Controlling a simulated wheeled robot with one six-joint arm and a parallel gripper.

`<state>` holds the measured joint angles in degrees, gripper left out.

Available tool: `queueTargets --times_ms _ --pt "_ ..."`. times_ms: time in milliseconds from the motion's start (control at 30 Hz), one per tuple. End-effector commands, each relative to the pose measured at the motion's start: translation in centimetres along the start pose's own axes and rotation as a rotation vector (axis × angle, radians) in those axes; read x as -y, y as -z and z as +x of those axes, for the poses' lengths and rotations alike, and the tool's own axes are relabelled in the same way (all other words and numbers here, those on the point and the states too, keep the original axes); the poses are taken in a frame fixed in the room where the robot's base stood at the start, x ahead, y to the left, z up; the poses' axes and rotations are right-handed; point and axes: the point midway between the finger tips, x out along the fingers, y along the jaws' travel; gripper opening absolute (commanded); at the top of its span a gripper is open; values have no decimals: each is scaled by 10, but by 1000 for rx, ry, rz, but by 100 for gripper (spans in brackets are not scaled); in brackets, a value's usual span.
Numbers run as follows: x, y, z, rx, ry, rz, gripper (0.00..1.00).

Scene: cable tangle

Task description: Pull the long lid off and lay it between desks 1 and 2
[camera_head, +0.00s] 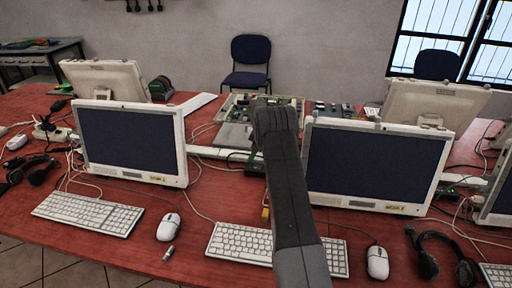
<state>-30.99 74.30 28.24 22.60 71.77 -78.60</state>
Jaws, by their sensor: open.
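A long white strip (217,153), which looks like the cable-duct lid, runs along the middle of the red desktop (205,205) behind the front monitors. Its middle is hidden by my arm and the right monitor, and a white stretch also shows at the right (462,180). I cannot tell whether these are one piece. My dark arm rises from the bottom centre and crosses in front of the strip. My gripper cannot be made out; the arm hides what lies behind it. No desk numbers are readable.
Front monitors (131,143) and (374,167) stand either side of my arm, with keyboards (88,213) and (235,243) before them. Loose cables lie around. A white mouse (169,227), a small cylinder (169,253) and a headset (439,257) lie near the front. Circuit boards (238,135) lie behind.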

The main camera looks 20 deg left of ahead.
Motion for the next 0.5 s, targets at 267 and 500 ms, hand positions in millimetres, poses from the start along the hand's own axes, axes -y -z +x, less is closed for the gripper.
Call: queueTargets --times_ms 267,500 --pt "0 0 3 0 0 0 60" --pt "0 0 3 0 0 0 27"
